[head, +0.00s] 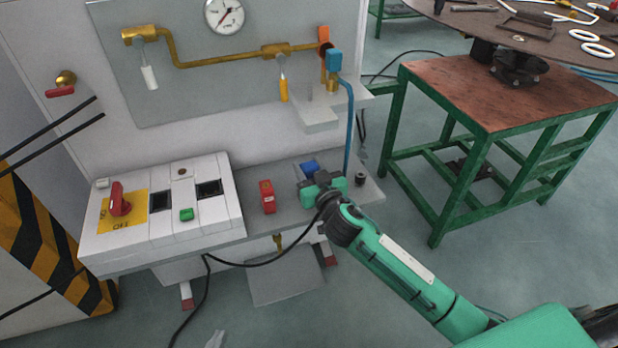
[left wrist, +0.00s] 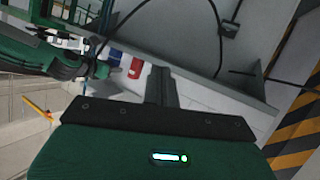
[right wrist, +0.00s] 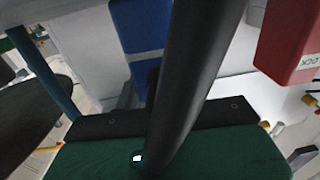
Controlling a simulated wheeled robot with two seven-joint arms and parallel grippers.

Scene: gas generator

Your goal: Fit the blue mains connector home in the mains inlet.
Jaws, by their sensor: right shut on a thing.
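My right gripper (head: 316,187) is over the right end of the grey shelf, shut on the blue mains connector (head: 309,168). The blue connector also shows beyond the dark finger in the right wrist view (right wrist: 140,28), and beside the green gripper in the left wrist view (left wrist: 115,57). A thick black cable (right wrist: 200,75) crosses close in front of the right wrist camera. I cannot make out the mains inlet, nor how far the connector sits in it. My left gripper (left wrist: 162,88) shows only in its wrist view, its dark fingers together and empty.
A red block (head: 267,196) stands left of the connector. A blue hose (head: 349,130) hangs just right of it. The white control box (head: 170,240) with a red switch is further left. The black cable (head: 262,263) hangs in front of the shelf.

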